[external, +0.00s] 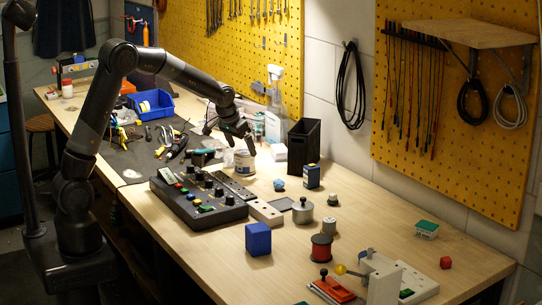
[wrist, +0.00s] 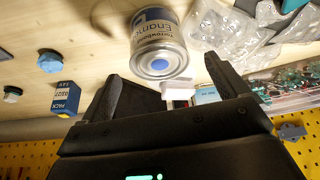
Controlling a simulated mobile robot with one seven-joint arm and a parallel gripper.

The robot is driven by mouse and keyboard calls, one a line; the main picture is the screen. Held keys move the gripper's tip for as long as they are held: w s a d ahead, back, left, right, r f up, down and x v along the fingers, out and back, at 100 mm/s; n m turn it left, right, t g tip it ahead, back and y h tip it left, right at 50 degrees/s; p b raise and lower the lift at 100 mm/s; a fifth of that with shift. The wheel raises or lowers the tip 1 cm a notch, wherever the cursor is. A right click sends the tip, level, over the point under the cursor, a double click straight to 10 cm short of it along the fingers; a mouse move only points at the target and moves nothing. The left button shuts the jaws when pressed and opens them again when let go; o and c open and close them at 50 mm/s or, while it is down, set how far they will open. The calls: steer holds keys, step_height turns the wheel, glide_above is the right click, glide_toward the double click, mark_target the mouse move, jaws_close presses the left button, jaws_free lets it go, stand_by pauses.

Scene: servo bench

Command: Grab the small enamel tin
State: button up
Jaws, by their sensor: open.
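The small enamel tin (wrist: 158,45) is a pale can with a blue label band reading "Enamel" and a blue dot on its metal end, in the wrist view. It stands on the bench in the external view (external: 244,165). My gripper (wrist: 163,68) is open, with the tin showing between and just beyond its two dark fingers. The fingers do not appear to touch it. In the external view my gripper (external: 231,142) hangs above the bench close to the tin, partly over its upper part.
A black upright bin (external: 303,148) stands right of the tin. A control box with knobs (external: 198,198) lies in front of it. A blue PACK box (external: 312,176) and a blue knob-like piece (external: 279,184) are nearby. Clear bags (wrist: 222,30) lie beside the tin.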

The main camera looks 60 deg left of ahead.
mark_target(244, 152)
steer(key=x, duration=0.6)
steer(key=shift+s+f, duration=0.1)
steer(key=shift+f, duration=0.05)
steer(key=c, duration=1.3)
